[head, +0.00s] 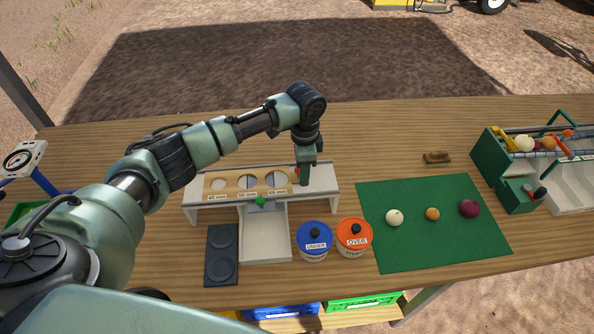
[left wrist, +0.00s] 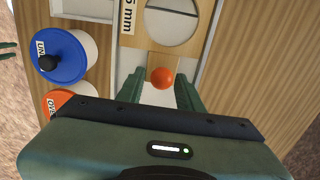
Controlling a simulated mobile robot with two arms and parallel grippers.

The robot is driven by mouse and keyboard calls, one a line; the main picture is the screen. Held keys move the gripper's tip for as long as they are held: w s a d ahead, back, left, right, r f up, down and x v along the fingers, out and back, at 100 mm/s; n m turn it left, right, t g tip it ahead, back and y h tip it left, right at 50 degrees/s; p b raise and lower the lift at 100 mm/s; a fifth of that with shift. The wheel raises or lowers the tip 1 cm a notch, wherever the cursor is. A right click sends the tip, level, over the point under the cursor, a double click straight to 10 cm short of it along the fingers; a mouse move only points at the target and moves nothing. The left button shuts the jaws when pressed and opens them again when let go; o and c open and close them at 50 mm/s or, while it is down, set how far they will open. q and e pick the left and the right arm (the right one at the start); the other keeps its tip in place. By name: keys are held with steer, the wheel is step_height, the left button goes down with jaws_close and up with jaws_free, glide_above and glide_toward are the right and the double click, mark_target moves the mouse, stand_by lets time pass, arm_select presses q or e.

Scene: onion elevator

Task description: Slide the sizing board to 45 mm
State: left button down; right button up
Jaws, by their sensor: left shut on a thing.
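The sizing board (head: 233,185) is a wooden slide with round holes and mm labels, lying in a white stand (head: 324,178). Part of the board shows in the left wrist view (left wrist: 134,40), with one hole and a label ending in "5 mm". An orange ball knob (left wrist: 162,77) is at its right end. My left gripper (head: 301,180) reaches down from above and is shut on this knob, with one green finger on each side. The fingers partly hide the knob in the head view.
A white chute (head: 265,240) with a green knob (head: 261,201) runs forward from the stand. A dark two-ring tray (head: 221,265), a blue-lidded UNDER jar (head: 314,240) and an orange-lidded OVER jar (head: 354,233) stand in front. Several onions lie on the green mat (head: 450,245).

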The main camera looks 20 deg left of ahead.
mark_target(326, 176)
arm_select(q)
steer(key=shift+w+d+b, duration=0.2)
steer(key=shift+w+d, duration=0.35)
steer(key=shift+d, duration=0.3)
steer(key=shift+w+d+b, duration=0.15)
steer(key=shift+w+d, duration=0.35)
steer(key=shift+d, duration=0.3)
steer(key=shift+w+d+b, duration=0.2)
steer(key=shift+w+d, duration=0.15)
steer(key=shift+d, duration=0.2)
steer(key=shift+w+d+b, duration=0.2)
steer(key=shift+w+d, duration=0.1)
steer(key=shift+d, duration=0.2)
steer(key=w+d+b, duration=0.2)
steer(key=d, duration=0.2)
steer(key=shift+w+d+r+b, duration=0.1)
steer(key=shift+w+d+b, duration=0.2)
steer(key=shift+w+b, duration=0.1)
steer(key=c, duration=0.8)
jaws_free()
steer(key=shift+c, duration=0.2)
step_height(326, 176, up, 6)
steer(key=p, duration=0.6)
steer(key=shift+s+p, duration=0.1)
steer(key=shift+p, duration=0.2)
